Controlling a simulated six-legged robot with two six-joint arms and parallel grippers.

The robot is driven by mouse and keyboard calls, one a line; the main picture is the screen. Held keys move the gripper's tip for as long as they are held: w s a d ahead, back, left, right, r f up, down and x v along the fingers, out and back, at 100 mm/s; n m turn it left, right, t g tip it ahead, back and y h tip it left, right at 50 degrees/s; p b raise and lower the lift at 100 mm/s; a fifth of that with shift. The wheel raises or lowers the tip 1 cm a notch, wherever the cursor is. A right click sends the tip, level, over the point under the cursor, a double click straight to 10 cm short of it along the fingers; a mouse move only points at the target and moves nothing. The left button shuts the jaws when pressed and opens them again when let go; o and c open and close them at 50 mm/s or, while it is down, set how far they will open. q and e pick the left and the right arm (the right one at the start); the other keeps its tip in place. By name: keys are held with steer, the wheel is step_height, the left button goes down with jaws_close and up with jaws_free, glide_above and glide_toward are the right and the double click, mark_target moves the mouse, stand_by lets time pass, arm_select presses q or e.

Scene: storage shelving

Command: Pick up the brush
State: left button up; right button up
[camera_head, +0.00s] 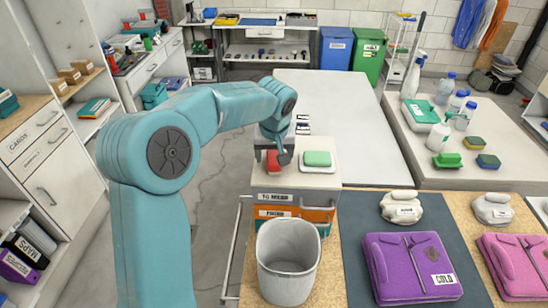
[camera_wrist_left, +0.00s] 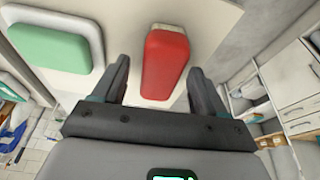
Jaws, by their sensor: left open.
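A red, rounded, block-like object (camera_head: 273,162), which may be the brush, lies on a pale top surface (camera_head: 312,180); no bristles show. In the left wrist view the red block (camera_wrist_left: 165,62) sits between the spread fingers. My left gripper (camera_head: 280,156) is open over it in the head view and partly hides it. The wrist view shows the open left gripper (camera_wrist_left: 159,80) with a gap to the block on both sides. A green block (camera_head: 317,158) on a white base lies just to the right. My right gripper is not in view.
A grey bin (camera_head: 288,262) stands in front of the drawer unit. A purple folded cloth (camera_head: 410,267) and a pink one (camera_head: 517,262) lie at the front right. Bottles (camera_head: 464,113) and sponges (camera_head: 488,161) stand on the right table. The long white table (camera_head: 335,110) behind is mostly clear.

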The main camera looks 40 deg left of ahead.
mark_target(274, 155)
arm_select(q)
steer(key=shift+s+d+r, duration=0.15)
steer(key=shift+s, duration=0.1)
steer(key=shift+c, duration=0.3)
steer(key=shift+w+a+f, duration=0.2)
steer(key=shift+w, duration=0.15)
steer(key=c, duration=1)
steer(key=shift+c, duration=0.4)
steer(key=shift+s+d+r, duration=0.15)
steer(key=shift+s, duration=0.05)
steer(key=shift+w+r, duration=0.15)
steer(key=shift+r, duration=0.1)
step_height(274, 155, up, 20)
steer(key=p, duration=0.3)
steer(key=shift+f, duration=0.25)
